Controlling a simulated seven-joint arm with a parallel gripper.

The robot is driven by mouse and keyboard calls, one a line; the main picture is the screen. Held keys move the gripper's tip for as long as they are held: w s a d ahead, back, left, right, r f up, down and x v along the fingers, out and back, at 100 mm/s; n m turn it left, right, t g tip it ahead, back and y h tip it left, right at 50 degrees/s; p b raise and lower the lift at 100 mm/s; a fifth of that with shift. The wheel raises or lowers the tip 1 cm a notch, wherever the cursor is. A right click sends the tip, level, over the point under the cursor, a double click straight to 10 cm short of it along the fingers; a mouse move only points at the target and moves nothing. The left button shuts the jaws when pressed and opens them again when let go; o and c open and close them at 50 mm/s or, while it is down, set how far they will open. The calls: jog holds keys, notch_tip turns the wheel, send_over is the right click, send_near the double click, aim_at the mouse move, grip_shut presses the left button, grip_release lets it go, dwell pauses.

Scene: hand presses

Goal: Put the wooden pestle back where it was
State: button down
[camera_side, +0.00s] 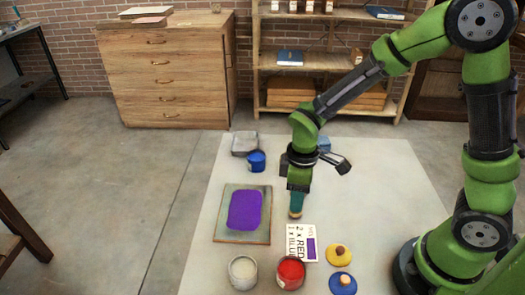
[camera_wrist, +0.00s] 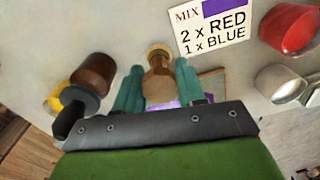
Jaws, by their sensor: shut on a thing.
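The wooden pestle (camera_wrist: 158,58) is between the two teal fingers of my gripper (camera_wrist: 157,82), which is shut on it. In the side view my gripper (camera_side: 296,199) points down, and a small brown end of the pestle (camera_side: 295,215) shows below the fingers. The pestle is right of the slab (camera_side: 222,236) with its purple patch (camera_side: 245,210), and behind the mix card (camera_side: 302,243). I cannot tell whether its lower end touches the white mat.
A red can (camera_side: 290,272) and a white can (camera_side: 242,271) stand at the front. A yellow lid-like piece (camera_side: 338,255) and a blue one (camera_side: 342,284) lie front right. A blue can (camera_side: 256,161) and grey block (camera_side: 244,144) are behind. The right mat is clear.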

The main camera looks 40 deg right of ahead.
jog(key=c, duration=0.7)
grip_release()
jog(key=shift+f, duration=0.15)
notch_tip(320, 180, up, 12)
jog(key=shift+s+d+r+m+t+y, duration=0.25)
jog(key=shift+s+d+r+m+t, duration=0.6)
jog(key=shift+s+r+m+t, duration=0.8)
jog(key=shift+s+d+r+m+t+y, duration=0.3)
jog(key=shift+s+d+r+m+t, duration=0.75)
jog(key=shift+m, duration=1.1)
jog(key=shift+s+d+r+m+t+y, duration=0.25)
jog(key=shift+s+d+r+m+t, duration=0.6)
jog(key=shift+s+r+m, duration=0.8)
jog(key=shift+s+a+f, duration=0.1)
jog(key=shift+a+f, duration=0.05)
jog(key=shift+f, duration=0.1)
